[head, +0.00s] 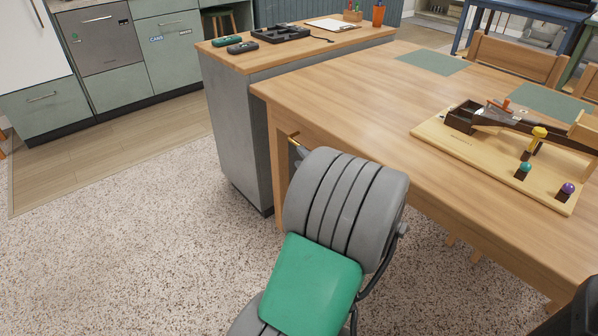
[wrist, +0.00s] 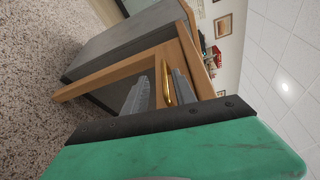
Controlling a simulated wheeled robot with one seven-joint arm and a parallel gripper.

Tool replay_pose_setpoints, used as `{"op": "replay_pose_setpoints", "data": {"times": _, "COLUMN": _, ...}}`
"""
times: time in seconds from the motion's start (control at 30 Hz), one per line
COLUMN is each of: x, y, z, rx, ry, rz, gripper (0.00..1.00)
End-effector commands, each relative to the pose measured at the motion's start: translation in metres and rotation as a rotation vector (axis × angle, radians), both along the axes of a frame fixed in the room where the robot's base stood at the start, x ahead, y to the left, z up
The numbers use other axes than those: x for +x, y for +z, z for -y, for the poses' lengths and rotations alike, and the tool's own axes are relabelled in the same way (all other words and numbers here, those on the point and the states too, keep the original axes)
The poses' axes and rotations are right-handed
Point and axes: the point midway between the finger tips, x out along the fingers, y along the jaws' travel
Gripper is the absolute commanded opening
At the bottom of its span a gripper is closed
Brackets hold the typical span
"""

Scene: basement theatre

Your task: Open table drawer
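The wooden table (head: 345,92) stands at the right in the head view. In the wrist view the table (wrist: 118,70) appears turned on its side. A gold drawer handle (wrist: 168,88) shows there against the table's side, and part of it shows in the head view (head: 294,136). My gripper (wrist: 160,85) is open, with one grey finger on each side of the handle in the picture. I cannot tell whether either finger touches it. The drawer front is mostly hidden, and no opened gap is visible. In the head view my arm hides most of the gripper.
A grey counter (head: 235,125) with a wooden top stands beside the table's left end. A wooden board with a toy-like device (head: 440,130) lies on the table. Wooden chairs (head: 515,60) stand behind it. The speckled floor (head: 120,240) at the left is clear.

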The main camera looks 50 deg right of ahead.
Motion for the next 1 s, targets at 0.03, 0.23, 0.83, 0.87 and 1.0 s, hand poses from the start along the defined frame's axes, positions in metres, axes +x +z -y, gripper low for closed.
{"op": "replay_pose_setpoints", "data": {"times": 0.03, "x": -0.007, "y": -0.005, "z": 0.008, "rx": 0.009, "ry": -0.027, "rz": 0.026, "gripper": 0.33}}
{"op": "replay_pose_setpoints", "data": {"times": 0.23, "x": 0.013, "y": -0.003, "z": 0.025, "rx": 0.011, "ry": -0.033, "rz": 0.039, "gripper": 0.33}}
{"op": "replay_pose_setpoints", "data": {"times": 0.83, "x": 0.053, "y": -0.005, "z": 0.054, "rx": 0.011, "ry": -0.037, "rz": 0.035, "gripper": 0.3}}
{"op": "replay_pose_setpoints", "data": {"times": 0.87, "x": 0.053, "y": -0.005, "z": 0.054, "rx": 0.01, "ry": -0.036, "rz": 0.035, "gripper": 0.28}}
{"op": "replay_pose_setpoints", "data": {"times": 1.0, "x": 0.053, "y": -0.005, "z": 0.054, "rx": 0.011, "ry": -0.036, "rz": 0.034, "gripper": 0.16}}
